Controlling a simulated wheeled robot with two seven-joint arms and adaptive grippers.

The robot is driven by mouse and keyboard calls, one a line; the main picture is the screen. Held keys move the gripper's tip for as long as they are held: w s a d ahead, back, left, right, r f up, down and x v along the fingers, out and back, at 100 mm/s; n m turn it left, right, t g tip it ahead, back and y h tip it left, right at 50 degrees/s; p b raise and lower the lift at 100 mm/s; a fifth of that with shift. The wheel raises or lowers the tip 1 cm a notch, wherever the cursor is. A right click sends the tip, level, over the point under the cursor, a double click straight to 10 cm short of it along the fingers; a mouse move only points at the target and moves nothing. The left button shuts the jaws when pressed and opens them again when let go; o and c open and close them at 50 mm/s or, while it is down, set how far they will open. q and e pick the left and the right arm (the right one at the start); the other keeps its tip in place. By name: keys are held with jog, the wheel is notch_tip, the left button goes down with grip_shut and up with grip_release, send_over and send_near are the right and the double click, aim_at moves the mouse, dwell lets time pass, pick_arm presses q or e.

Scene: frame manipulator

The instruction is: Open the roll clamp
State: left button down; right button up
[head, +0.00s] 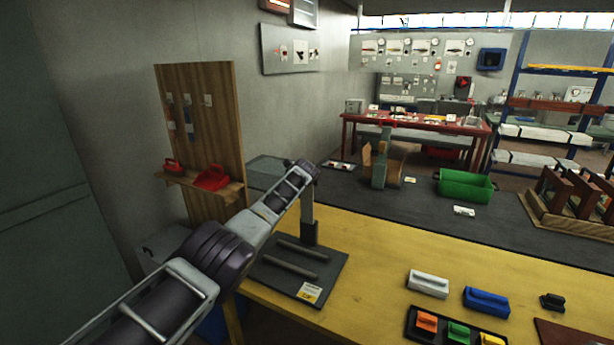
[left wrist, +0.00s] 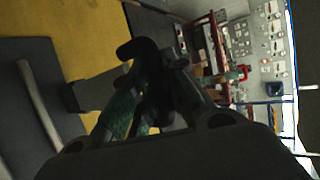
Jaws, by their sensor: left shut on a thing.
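The roll clamp stands on the yellow bench as a dark base plate (head: 335,268) with two grey rods and an upright grey post (head: 308,215). The base plate also shows at the left of the left wrist view (left wrist: 22,105), with one rod on it. My left gripper (head: 302,168) is at the top of the post. In the left wrist view its dark fingers (left wrist: 152,88) are shut on a dark part of the roll clamp at the post's upper end. The fingers and arm hide most of the held part. My right gripper is not in view.
A wooden board (head: 210,110) with a small shelf stands left of the clamp. On the bench's right are white (head: 428,283) and blue blocks (head: 486,301) and a dark tray of coloured blocks. A green bin (head: 465,188) stands farther back.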

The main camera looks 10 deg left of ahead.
pick_arm(q)
jog(key=shift+w+a+f, duration=0.1)
jog(key=shift+a, duration=0.3)
jog(key=c, duration=1.4)
grip_release()
jog(key=shift+s+d+r, duration=0.15)
jog(key=shift+s+r, duration=0.05)
jog(key=shift+s, duration=0.05)
